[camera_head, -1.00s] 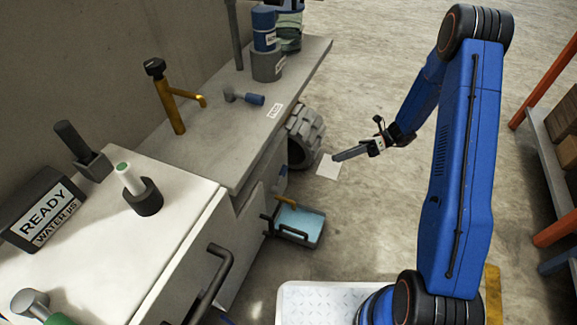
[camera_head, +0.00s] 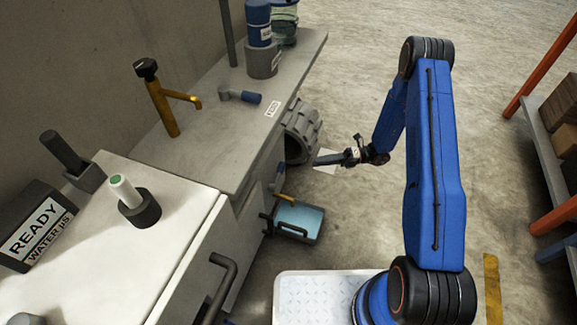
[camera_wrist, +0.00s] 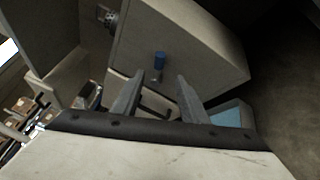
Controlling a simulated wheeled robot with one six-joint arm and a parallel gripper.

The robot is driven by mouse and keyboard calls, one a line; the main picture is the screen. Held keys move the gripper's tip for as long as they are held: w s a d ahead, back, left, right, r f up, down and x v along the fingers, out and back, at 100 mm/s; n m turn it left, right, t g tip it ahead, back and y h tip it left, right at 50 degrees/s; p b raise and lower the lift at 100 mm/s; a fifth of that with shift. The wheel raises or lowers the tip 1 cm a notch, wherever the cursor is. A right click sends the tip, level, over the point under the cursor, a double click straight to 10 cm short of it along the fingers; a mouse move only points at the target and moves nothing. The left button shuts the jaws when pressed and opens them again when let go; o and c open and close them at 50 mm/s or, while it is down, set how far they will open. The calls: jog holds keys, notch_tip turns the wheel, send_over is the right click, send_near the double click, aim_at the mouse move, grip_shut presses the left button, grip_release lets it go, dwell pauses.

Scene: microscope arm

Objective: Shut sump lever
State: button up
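A small blue-handled lever (camera_head: 278,179) is on the cabinet's side, above a brass spout (camera_head: 282,198) and a blue tray of water. I take it to be the sump lever, though its label is not readable. In the wrist view a blue handle (camera_wrist: 160,60) on a short grey stem shows against a pale cabinet face, beyond my fingertips and between them. My gripper (camera_head: 318,160) is to the right of the lever in the head view, apart from it. Its two fingers (camera_wrist: 159,80) stand apart with nothing between them in the wrist view.
The blue water tray (camera_head: 318,238) sits on the floor by the cabinet and also shows in the wrist view (camera_wrist: 243,105). A large grey ribbed roll (camera_head: 301,132) juts from the cabinet. A cabinet handle (camera_head: 222,285) sticks out nearer me. Floor is open at right, before an orange-post shelf (camera_head: 530,95).

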send_near(278, 175)
jog(key=w+a, duration=0.2)
jog(key=a, duration=0.3)
jog(key=shift+w+a+r, duration=0.25)
jog(key=shift+a+r, duration=0.05)
grip_shut()
